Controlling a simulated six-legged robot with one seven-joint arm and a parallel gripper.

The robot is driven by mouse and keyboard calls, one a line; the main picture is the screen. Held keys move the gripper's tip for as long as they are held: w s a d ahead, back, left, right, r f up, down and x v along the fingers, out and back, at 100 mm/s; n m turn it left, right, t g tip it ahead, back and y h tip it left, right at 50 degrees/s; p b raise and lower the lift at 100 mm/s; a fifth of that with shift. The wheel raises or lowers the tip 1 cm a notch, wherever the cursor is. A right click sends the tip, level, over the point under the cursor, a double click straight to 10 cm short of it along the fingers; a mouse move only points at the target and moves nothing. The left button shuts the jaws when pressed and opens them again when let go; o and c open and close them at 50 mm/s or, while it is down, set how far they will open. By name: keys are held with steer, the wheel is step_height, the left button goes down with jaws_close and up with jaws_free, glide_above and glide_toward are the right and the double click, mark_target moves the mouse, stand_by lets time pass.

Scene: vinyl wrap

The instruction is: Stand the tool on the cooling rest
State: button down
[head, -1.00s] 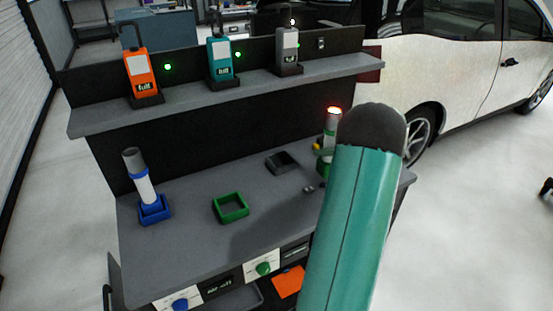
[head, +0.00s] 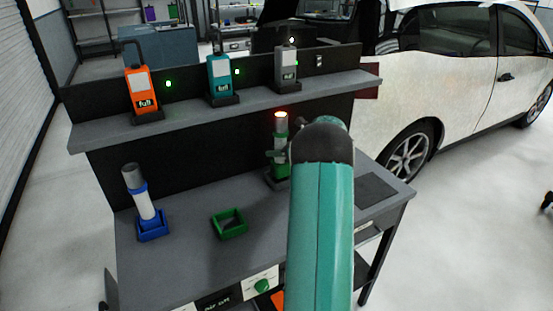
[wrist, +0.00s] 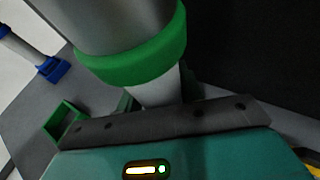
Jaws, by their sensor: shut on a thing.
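The tool (head: 281,143) is a pale cylinder with green bands and a glowing orange top. It stands upright in my gripper (head: 286,156), which is shut on it; my arm hides part of this grip. In the wrist view the tool's grey barrel and green collar (wrist: 140,58) fill the upper middle. An empty green square holder (head: 230,224) lies to the left, and shows in the wrist view (wrist: 64,122).
A blue-banded tool (head: 144,196) stands in a blue holder (head: 152,227) at the bench's left. A shelf (head: 230,103) with orange, teal and grey devices runs behind. A dark flat patch (head: 376,189) lies bare at the right. A white car stands beyond.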

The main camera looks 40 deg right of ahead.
steer(key=shift+w+f, duration=0.1)
steer(key=shift+f, duration=1.55)
steer(key=shift+f, duration=0.1)
steer(key=c, duration=0.9)
jaws_free()
steer(key=shift+f, duration=0.1)
steer(key=v, duration=1.2)
